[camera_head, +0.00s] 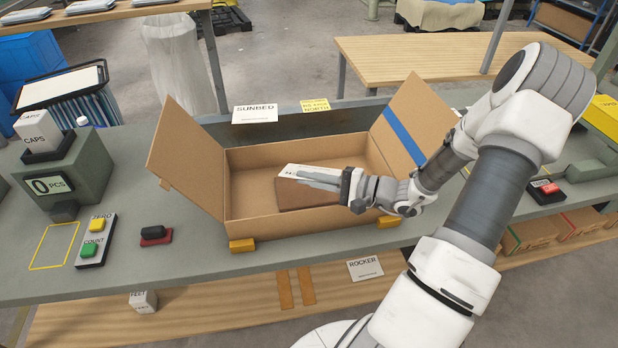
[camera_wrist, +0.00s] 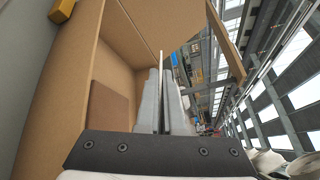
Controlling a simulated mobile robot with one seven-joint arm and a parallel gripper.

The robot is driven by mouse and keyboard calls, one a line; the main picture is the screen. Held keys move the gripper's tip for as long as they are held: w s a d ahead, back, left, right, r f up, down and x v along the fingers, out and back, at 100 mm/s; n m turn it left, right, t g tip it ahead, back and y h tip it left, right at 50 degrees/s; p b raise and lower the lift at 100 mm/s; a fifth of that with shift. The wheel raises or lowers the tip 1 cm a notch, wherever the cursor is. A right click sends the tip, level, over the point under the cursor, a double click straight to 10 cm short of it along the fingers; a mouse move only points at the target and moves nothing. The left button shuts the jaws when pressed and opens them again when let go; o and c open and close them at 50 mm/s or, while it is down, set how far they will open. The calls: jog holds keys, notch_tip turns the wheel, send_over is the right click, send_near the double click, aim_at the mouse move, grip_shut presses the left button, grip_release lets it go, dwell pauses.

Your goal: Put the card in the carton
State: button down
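The open cardboard carton (camera_head: 258,212) stands on the grey bench with its side flaps spread; its walls fill the left of the wrist view (camera_wrist: 80,90). My gripper (camera_head: 318,181) reaches in from the right, over the carton's inside. A white card (camera_head: 297,169) with dark print shows behind the fingers, partly hidden by them. In the wrist view the card (camera_wrist: 161,66) is a thin white edge between the two grey fingers (camera_wrist: 160,105), which are closed on it.
Yellow blocks (camera_head: 242,246) sit at the carton's front corners. The right flap (camera_head: 412,112) with a blue stripe stands close to my arm. A SUNBED sign (camera_head: 256,113) stands behind.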

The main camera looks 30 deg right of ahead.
jog(key=shift+f, duration=0.15)
jog(key=shift+f+b, duration=0.5)
jog(key=shift+b, duration=0.1)
jog(key=c, duration=1.1)
grip_release()
jog(key=shift+o, duration=0.2)
jog(key=shift+r, duration=0.1)
jog(key=shift+r+p, duration=0.55)
jog(key=shift+p, duration=0.05)
jog(key=v, duration=1.2)
